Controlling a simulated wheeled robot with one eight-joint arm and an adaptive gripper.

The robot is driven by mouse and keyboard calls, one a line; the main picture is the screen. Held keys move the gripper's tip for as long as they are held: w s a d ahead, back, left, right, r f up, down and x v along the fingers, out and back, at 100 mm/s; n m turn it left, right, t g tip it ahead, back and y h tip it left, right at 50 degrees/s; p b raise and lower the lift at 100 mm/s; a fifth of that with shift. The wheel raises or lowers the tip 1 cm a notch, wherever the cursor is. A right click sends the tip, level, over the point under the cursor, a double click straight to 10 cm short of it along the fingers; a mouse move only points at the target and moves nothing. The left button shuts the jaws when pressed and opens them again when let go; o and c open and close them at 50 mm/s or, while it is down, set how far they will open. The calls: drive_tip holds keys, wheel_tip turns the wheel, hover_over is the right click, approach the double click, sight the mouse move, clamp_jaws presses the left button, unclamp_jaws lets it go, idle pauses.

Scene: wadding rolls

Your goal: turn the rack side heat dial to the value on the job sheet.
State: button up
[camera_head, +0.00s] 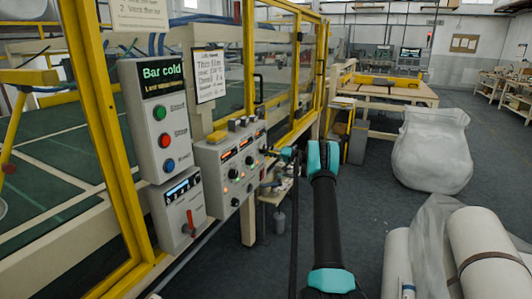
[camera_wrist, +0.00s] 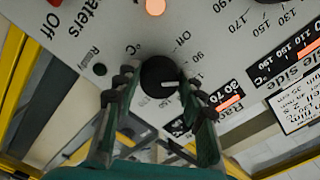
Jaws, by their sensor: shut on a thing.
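The rack side heat dial (camera_wrist: 158,72) is a round black knob with a white pointer on the grey control panel (camera_wrist: 110,32). My gripper (camera_wrist: 160,90) is shut on it, with one finger on each side. The pointer faces right in the wrist view, towards the scale past 90. The right finger hides part of the scale, so the exact value cannot be told. In the head view my gripper (camera_head: 284,153) is at the right edge of the panel. The job sheet (camera_head: 209,75) hangs above the panel, headed "Thin film"; its smaller lines are hard to read.
Another dial (camera_wrist: 268,1) and its scale show at the top of the wrist view. A grey button box (camera_head: 153,120) with a "Bar cold" display and a red-handled switch box (camera_head: 180,212) stand left of the panel. Yellow frame posts (camera_head: 98,120) surround the machine. White wadding rolls (camera_head: 490,255) stand at right.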

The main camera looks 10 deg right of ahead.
drive_tip(key=m, duration=0.9)
drive_tip(key=shift+m, duration=0.3)
idle(0.5)
drive_tip(key=o, duration=1.2)
drive_tip(key=shift+c, duration=0.2)
drive_tip(key=shift+d, duration=0.1)
drive_tip(key=v, duration=1.1)
drive_tip(key=shift+s+d, duration=0.25)
drive_tip(key=shift+d, duration=0.05)
